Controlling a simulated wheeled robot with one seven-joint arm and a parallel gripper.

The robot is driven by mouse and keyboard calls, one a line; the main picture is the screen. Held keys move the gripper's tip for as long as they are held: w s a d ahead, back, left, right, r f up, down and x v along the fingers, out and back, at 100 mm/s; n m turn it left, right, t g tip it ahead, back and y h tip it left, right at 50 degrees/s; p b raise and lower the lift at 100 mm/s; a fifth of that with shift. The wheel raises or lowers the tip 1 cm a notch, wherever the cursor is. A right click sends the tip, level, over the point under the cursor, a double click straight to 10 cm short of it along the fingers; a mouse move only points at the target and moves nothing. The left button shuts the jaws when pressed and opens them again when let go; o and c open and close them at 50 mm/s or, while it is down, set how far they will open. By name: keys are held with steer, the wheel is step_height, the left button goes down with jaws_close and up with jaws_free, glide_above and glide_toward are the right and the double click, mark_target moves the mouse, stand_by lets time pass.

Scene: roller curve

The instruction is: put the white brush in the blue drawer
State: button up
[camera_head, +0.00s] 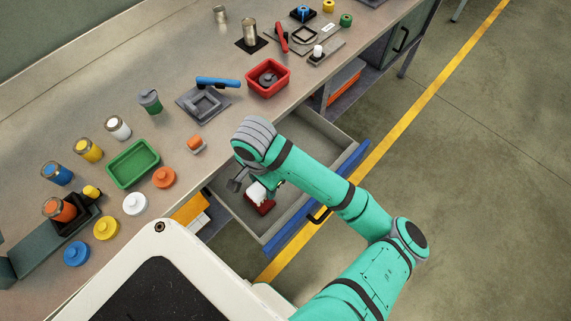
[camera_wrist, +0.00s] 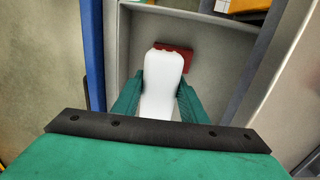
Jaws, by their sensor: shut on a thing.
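The white brush (camera_head: 257,193) is in my gripper (camera_head: 258,184), over the open blue drawer (camera_head: 308,234). In the wrist view the white brush (camera_wrist: 160,85) stands between the two green fingers of my gripper (camera_wrist: 160,98), which are shut on it. A dark red part (camera_wrist: 176,62) shows at its far end, and a red part also shows below the white in the head view. The drawer has a blue front and a grey inside; its blue front shows at the left of the wrist view (camera_wrist: 93,45). I cannot tell whether the brush touches the drawer floor.
The workbench (camera_head: 225,130) lies behind the drawer, with a green tray (camera_head: 133,163), a red bin (camera_head: 268,77), several paint jars and lids. An orange thing (camera_head: 191,209) lies on a shelf left of the drawer. The drawer's far part is clear.

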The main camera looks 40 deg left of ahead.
steer(key=w+f, duration=0.3)
steer(key=w+a+f, duration=0.1)
steer(key=w+f, duration=0.2)
steer(key=w, duration=0.1)
steer(key=w+a+f, duration=0.1)
steer(key=w+f, duration=0.1)
steer(key=w, duration=0.2)
steer(key=shift+w+f, duration=0.25)
steer(key=shift+f, duration=0.15)
steer(key=shift+w+f, duration=0.2)
steer(key=shift+f, duration=1.5)
steer(key=shift+f, duration=0.15)
steer(key=o, duration=1.1)
step_height(320, 180, up, 12)
steer(key=shift+r, duration=0.15)
